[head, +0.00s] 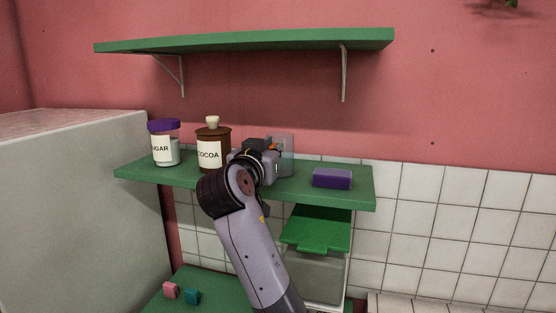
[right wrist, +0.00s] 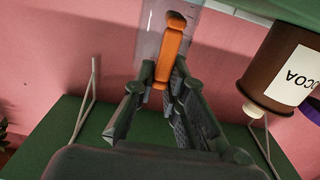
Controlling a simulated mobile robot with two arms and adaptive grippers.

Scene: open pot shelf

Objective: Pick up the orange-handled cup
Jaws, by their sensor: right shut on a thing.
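The clear, see-through cup (head: 287,153) is at the middle shelf, right of the cocoa jar. My right gripper (head: 264,161) reaches in from the front and hides part of it. In the right wrist view the cup's orange handle (right wrist: 172,46) lies between the fingertips of the right gripper (right wrist: 164,76), which is shut on it. The clear cup body (right wrist: 148,44) is just beyond the fingers. I cannot tell whether the cup's base touches the shelf. My left gripper is in neither view.
The green middle shelf (head: 342,195) also holds a sugar jar (head: 164,145), a brown cocoa jar (head: 212,148) close beside my gripper, and a purple block (head: 332,178). A green upper shelf (head: 250,40) is above. A green-lidded bin (head: 316,240) is below.

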